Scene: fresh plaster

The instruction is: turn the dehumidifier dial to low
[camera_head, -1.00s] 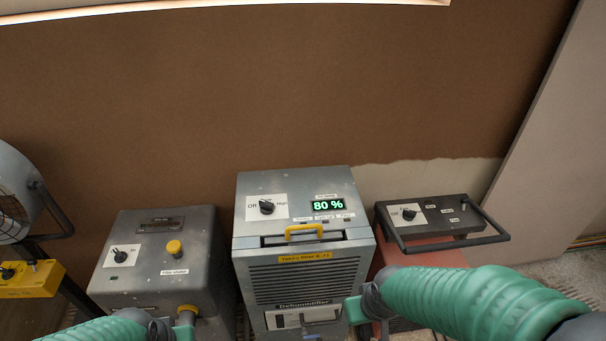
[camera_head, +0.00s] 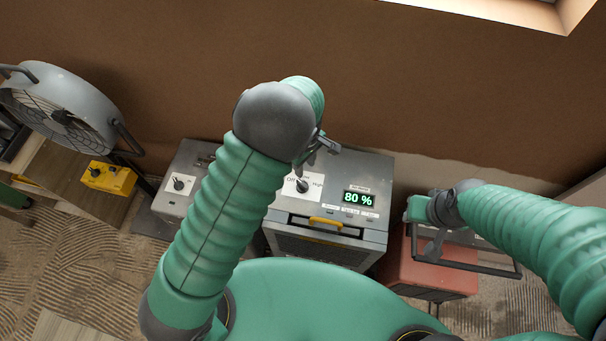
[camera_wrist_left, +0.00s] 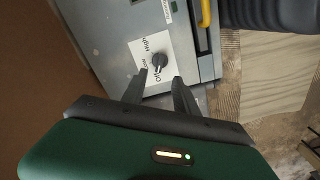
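The grey dehumidifier (camera_head: 375,235) stands against the wall, with a green display (camera_head: 358,199) reading 80 %. Its black dial (camera_head: 303,187) sits on a white plate marked Off and High; it also shows in the left wrist view (camera_wrist_left: 159,60) with Off, Low and High labels. I cannot tell its exact pointer setting. My left gripper (camera_head: 318,150) is above the dehumidifier's top. In the left wrist view its fingers (camera_wrist_left: 160,84) are spread, empty, just short of the dial. My right gripper (camera_head: 428,222) is over the red machine by its black handle; its finger opening is unclear.
The yellow handle (camera_head: 325,223) is on the dehumidifier's front top edge. A grey machine with its own dial (camera_head: 178,184) stands left, partly behind my left arm. A red machine (camera_head: 430,275) stands right. A fan (camera_head: 60,110) and yellow box (camera_head: 108,178) are far left.

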